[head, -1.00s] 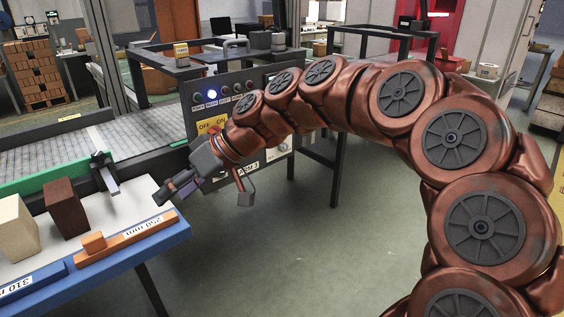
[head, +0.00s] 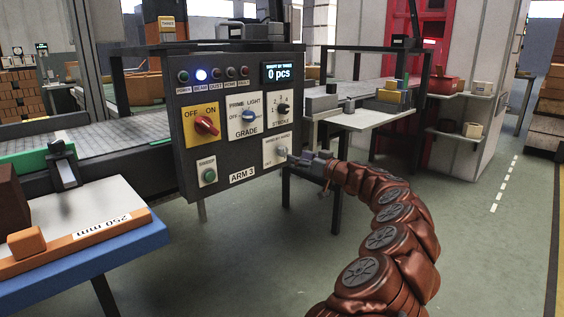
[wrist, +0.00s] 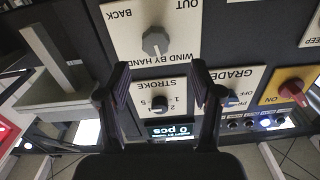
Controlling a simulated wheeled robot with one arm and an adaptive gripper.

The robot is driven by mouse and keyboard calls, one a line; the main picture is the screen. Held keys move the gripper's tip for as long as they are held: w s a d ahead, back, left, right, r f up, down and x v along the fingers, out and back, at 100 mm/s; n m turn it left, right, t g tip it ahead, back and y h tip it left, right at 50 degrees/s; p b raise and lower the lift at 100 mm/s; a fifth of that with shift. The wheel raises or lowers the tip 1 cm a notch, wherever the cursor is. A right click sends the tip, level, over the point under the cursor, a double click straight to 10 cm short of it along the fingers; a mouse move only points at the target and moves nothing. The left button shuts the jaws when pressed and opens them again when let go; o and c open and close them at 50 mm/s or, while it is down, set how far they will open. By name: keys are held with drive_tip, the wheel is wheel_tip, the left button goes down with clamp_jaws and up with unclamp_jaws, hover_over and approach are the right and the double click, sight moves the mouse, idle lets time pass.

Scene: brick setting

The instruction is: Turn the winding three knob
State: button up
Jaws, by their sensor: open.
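The grey wind-by-hand knob (head: 281,151) sits on a white plate at the lower right of the dark control panel marked ARM 3. In the wrist view, which shows the panel upside down, this knob (wrist: 155,42) is ahead, with its plate reading WIND BY HAND, OUT and BACK. My gripper (head: 299,159) is at the panel's lower right, close to the knob. In the wrist view my gripper (wrist: 161,72) is open, its two fingers apart, with the knob just past the fingertips and roughly centred between them. Whether it touches the plate is unclear.
The panel (head: 222,165) also holds a red switch (head: 206,125), a blue grade knob (head: 249,116), a black stroke knob (head: 283,108), a green button (head: 209,175) and a 0 pcs display (head: 282,72). A blue-edged table (head: 120,255) is at left. The floor in front is clear.

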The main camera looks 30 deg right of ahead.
sight(285, 152)
drive_tip(key=x, duration=0.2)
drive_tip(key=b+x, duration=0.1)
drive_tip(key=x, duration=0.2)
drive_tip(key=shift+w+d+f, duration=0.2)
drive_tip(key=shift+x, duration=1.15)
drive_tip(key=shift+r, duration=0.15)
drive_tip(key=shift+c, duration=0.2)
drive_tip(key=c, duration=1.1)
drive_tip(key=shift+m, duration=0.4)
